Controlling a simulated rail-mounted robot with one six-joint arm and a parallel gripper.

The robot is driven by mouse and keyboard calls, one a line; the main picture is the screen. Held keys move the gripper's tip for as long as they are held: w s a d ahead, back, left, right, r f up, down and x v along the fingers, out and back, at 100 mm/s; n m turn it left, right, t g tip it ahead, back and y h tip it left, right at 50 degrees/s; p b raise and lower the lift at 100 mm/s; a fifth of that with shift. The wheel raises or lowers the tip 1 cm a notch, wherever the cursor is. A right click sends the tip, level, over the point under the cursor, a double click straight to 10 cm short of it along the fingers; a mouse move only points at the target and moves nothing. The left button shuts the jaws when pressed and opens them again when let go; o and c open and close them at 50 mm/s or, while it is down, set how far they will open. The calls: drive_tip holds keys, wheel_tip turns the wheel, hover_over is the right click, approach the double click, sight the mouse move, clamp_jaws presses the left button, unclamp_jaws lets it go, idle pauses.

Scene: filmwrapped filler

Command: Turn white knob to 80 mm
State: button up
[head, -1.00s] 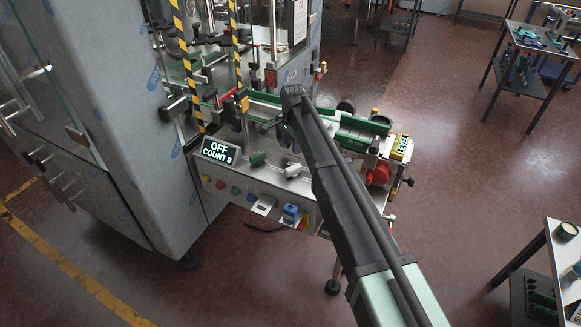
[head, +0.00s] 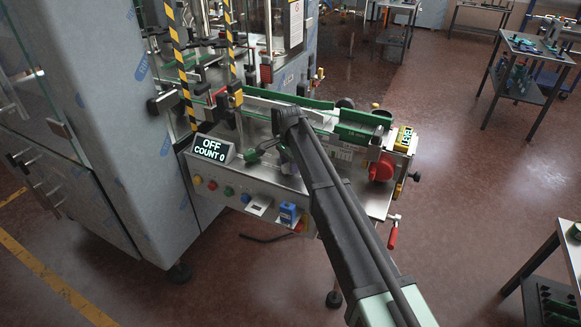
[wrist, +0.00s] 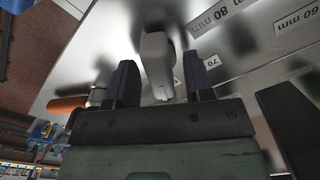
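The white knob (wrist: 155,45) shows in the wrist view, on a metal panel with printed scale labels. Its long grip lies between the two dark fingers of my gripper (wrist: 159,62). A narrow gap shows beside the right finger, and the left finger is very close to the knob. The 80 mm label (wrist: 222,10) and a 70 label (wrist: 211,62) are right of the knob. I cannot tell which mark the knob points to. In the head view my arm covers my fingers and most of the knob's area.
A green knob (head: 252,156) sits left of my arm on the machine's ledge, near the OFF / COUNT 0 display (head: 211,149). Buttons and a blue switch (head: 288,213) line the front panel. A red round part (head: 381,170) is at the right end. The 60 mm label (wrist: 296,32) is farther right.

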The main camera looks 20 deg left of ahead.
clamp_jaws()
drive_tip(key=shift+n, duration=0.3)
drive_tip(key=n, duration=0.9)
drive_tip(key=shift+n, duration=0.3)
drive_tip(key=n, duration=1)
drive_tip(key=shift+n, duration=1.8)
